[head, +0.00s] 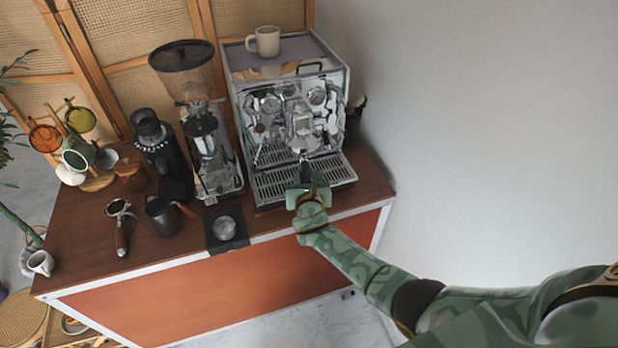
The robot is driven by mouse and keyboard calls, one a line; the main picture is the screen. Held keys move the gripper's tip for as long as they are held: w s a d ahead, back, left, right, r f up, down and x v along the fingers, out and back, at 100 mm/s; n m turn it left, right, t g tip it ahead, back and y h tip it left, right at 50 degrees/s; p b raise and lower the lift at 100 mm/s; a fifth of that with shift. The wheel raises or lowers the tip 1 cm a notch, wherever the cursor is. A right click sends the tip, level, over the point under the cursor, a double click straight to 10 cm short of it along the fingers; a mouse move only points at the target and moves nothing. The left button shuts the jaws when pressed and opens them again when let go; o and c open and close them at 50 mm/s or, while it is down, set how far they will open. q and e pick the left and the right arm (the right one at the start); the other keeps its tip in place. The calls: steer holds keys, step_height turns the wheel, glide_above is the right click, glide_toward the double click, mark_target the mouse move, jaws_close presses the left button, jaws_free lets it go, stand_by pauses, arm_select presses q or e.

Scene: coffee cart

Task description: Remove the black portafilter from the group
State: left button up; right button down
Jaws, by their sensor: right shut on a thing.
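The espresso machine (290,80) stands at the right end of the wooden cart top, with its group (302,126) at the front. The black portafilter (305,170) shows as a dark handle pointing from below the group toward me, over the drip tray (268,186). My right gripper (308,190) is shut on this handle in front of the machine. The gripper hides part of the handle, and I cannot tell whether the portafilter's head is still locked in the group. My left gripper is not in view.
A grinder (205,140) stands left of the machine. Another portafilter (121,225), a dark pitcher (163,215) and a black tamping mat (213,241) lie along the front. A cup (264,41) sits on the machine. Mugs hang on a rack at left.

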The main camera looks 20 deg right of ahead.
stand_by(0.3)
steer(key=shift+w+a+m+g+h, duration=0.3)
steer(key=shift+a+m+h, duration=0.4)
steer(key=shift+h, duration=0.2)
steer(key=shift+s, duration=0.1)
steer(key=shift+w+a+m+g+h, duration=0.4)
steer(key=shift+a+m+h, duration=0.3)
steer(key=shift+h, duration=0.1)
steer(key=w+a+m+g+h+b, duration=0.1)
steer(key=b, duration=0.2)
